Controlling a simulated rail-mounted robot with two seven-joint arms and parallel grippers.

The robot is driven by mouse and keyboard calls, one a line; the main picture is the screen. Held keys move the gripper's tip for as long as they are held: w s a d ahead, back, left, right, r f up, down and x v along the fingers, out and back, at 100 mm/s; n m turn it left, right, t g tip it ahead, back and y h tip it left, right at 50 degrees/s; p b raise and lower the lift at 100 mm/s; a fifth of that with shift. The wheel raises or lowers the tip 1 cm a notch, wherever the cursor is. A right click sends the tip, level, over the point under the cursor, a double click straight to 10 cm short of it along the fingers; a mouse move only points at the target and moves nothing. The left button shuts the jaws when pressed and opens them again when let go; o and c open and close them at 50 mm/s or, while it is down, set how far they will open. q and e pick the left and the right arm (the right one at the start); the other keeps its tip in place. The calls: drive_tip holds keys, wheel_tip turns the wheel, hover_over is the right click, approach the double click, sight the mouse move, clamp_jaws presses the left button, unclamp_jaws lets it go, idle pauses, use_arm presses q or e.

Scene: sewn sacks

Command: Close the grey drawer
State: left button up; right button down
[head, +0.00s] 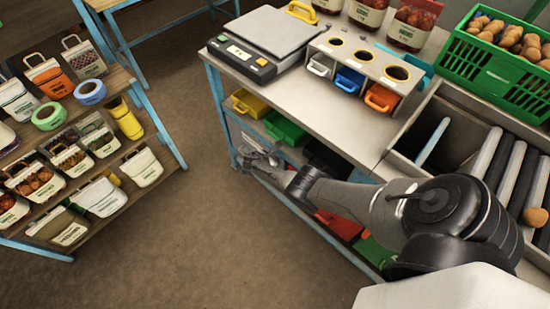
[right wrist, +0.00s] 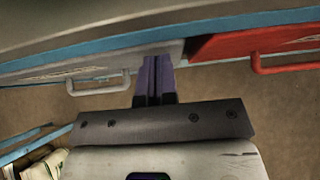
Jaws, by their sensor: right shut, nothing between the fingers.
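The grey drawer (right wrist: 45,73) shows in the right wrist view as a grey front with a pale bar handle (right wrist: 100,85), under a blue rail and left of the red drawer. My right gripper (right wrist: 156,60) is shut and empty. Its purple fingertips are at the right part of the grey front, right of the handle; I cannot tell whether they touch it. In the head view my right arm reaches down to the left side of the workbench and hides much of the drawer area there. How far the grey drawer stands out is unclear. My left gripper is not in view.
The red drawer (right wrist: 240,43) with a red handle is beside the grey one. The workbench (head: 345,120) carries a scale (head: 265,40), a bin block and a green crate (head: 490,75). A shelf rack of sacks stands left; the floor (head: 200,120) between is clear.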

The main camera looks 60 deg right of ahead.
drive_tip(key=a+f+p+v, duration=0.1)
drive_tip(key=p+v, duration=0.5)
drive_tip(key=v, duration=0.6)
drive_tip(key=shift+w+a, duration=0.2)
drive_tip(key=shift+a, duration=0.1)
drive_tip(key=shift+f, duration=0.1)
